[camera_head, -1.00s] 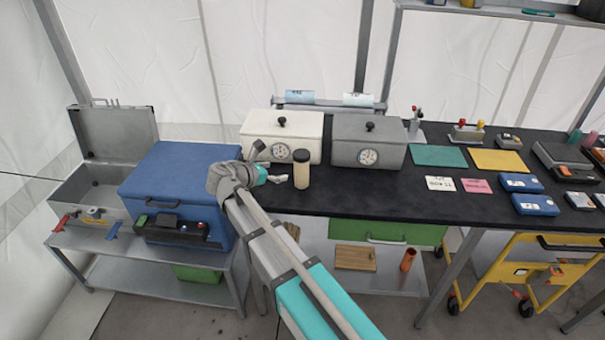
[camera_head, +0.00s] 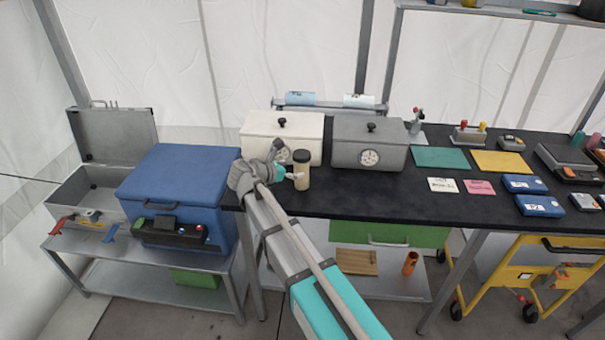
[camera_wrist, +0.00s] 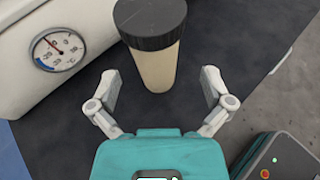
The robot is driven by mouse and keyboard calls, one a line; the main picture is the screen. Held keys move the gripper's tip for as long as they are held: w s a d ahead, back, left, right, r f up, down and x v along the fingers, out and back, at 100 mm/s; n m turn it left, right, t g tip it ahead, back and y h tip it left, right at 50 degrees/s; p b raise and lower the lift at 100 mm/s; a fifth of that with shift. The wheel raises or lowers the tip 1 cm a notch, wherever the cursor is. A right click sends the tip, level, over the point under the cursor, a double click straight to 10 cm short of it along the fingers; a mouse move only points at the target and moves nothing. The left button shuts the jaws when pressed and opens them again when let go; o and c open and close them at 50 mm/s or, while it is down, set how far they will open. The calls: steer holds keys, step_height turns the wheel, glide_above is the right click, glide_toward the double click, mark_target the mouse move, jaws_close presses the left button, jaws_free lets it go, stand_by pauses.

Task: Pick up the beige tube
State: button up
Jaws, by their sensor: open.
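The beige tube (camera_head: 302,176) with a black lid stands upright on the dark table, in front of the white box. In the wrist view the beige tube (camera_wrist: 153,65) is upright just ahead of and between my fingers. My gripper (camera_wrist: 160,92) is open, with one finger to each side of the tube's lower part and a visible gap on both sides. In the head view my gripper (camera_head: 293,177) is at the tube's left side; its far finger is partly hidden there.
A white box (camera_head: 260,133) with a dial stands close behind the tube, and a grey box (camera_head: 345,150) is to its right. A blue cooler (camera_head: 170,183) is at the left. The dark tabletop (camera_head: 350,195) is clear to the tube's right.

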mark_target(296, 169)
steer(key=x, duration=0.1)
steer(key=b+x, duration=0.1)
steer(key=x, duration=0.1)
steer(key=shift+w+a+f, duration=0.1)
steer(key=shift+w+f, duration=0.15)
steer(key=shift+w, duration=0.15)
steer(key=shift+b+x, duration=0.45)
steer(key=shift+x, duration=0.3)
steer(key=shift+r, duration=0.1)
steer(key=c, duration=1.2)
